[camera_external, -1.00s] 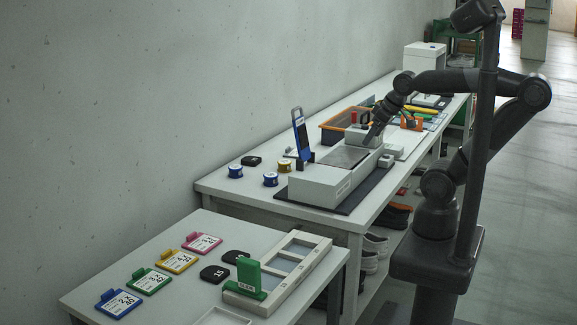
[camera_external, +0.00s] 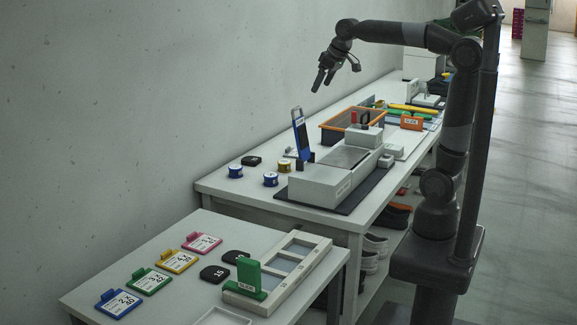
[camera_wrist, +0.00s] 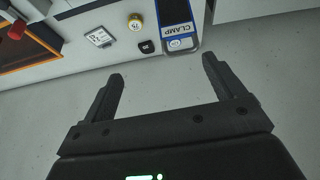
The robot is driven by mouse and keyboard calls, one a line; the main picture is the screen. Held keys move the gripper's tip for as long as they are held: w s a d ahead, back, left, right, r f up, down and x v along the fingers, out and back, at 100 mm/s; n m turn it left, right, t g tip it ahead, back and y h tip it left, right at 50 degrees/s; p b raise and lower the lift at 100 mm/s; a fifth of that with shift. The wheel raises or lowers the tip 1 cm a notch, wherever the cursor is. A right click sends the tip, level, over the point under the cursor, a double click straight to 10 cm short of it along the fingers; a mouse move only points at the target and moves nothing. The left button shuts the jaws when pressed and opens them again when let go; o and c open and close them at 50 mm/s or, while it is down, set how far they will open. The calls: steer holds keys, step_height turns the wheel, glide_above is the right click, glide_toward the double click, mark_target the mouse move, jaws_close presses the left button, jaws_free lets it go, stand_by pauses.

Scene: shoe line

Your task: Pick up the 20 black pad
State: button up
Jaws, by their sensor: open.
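Three black pads show in the external view. One pad (camera_external: 251,160) lies on the far table near the wall, left of the blue clamp. Two more, a front pad (camera_external: 214,273) and a rear pad (camera_external: 237,257), lie on the near table. Their numbers are too small to read surely, so I cannot tell which is the 20. My gripper (camera_external: 322,87) is open and empty, high above the far table behind the clamp. In the wrist view, a small black object (camera_wrist: 146,46) shows beyond the open fingers (camera_wrist: 165,68); I cannot tell surely whether it is a pad.
The tall blue clamp (camera_external: 301,132) stands near spools (camera_external: 270,180) and a grey machine (camera_external: 325,182). An orange-rimmed tray (camera_external: 332,127) is farther back. Coloured cards (camera_external: 149,281), a green block (camera_external: 246,279) and a pale frame (camera_external: 290,261) occupy the near table. The wall borders the tables.

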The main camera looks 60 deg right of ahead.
steer(key=w+d, duration=0.4)
steer(key=w, duration=1.2)
glide_above(252, 159)
steer(key=s, duration=0.3)
steer(key=shift+n+g, duration=0.3)
steer(key=shift+g, duration=0.1)
steer(key=f, duration=3.2)
steer(key=shift+d, duration=0.35)
steer(key=shift+w+x, duration=0.15)
steer(key=shift+x, duration=1.35)
steer(key=shift+w+x, duration=0.15)
steer(key=shift+x, duration=1.35)
steer(key=shift+a+r, duration=0.15)
steer(key=c, duration=1.1)
